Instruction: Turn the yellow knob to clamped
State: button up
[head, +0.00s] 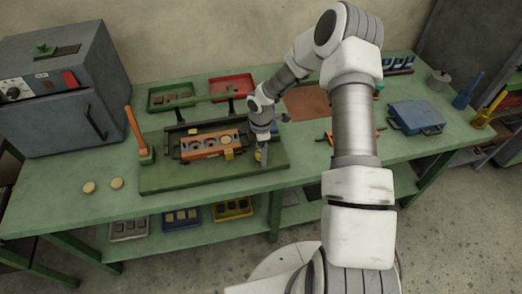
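My gripper (263,158) points down at the right end of a dark green board on the green bench. A small yellow part (257,156), which looks like the yellow knob, shows at the fingers' left side and is partly hidden by them. I cannot tell whether the fingers touch or grip it. An orange fixture (200,147) with round holes lies left of the gripper. Another small yellow piece (228,154) is at its front right. The knob's marks cannot be read.
An orange-handled lever (133,131) stands left of the fixture. A grey oven (58,88) is at the back left. Two tan discs (89,187) lie at the front left. Green (171,97) and red (231,86) trays lie behind. A blue case (415,117) is at the right.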

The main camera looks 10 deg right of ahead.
grip_shut()
dwell(0.4)
jog(key=shift+m+b, duration=0.3)
jog(key=shift+b, duration=0.1)
jog(key=m+b, duration=0.2)
jog(key=m, duration=0.1)
jog(key=shift+f, duration=0.15)
jog(key=m+b, duration=0.3)
jog(key=m, duration=0.2)
jog(key=shift+b, duration=0.35)
jog(key=m+b, duration=0.2)
jog(key=m, duration=0.3)
jog(key=shift+m+b, duration=1.05)
jog(key=shift+m, duration=1.15)
jog(key=shift+r, duration=0.2)
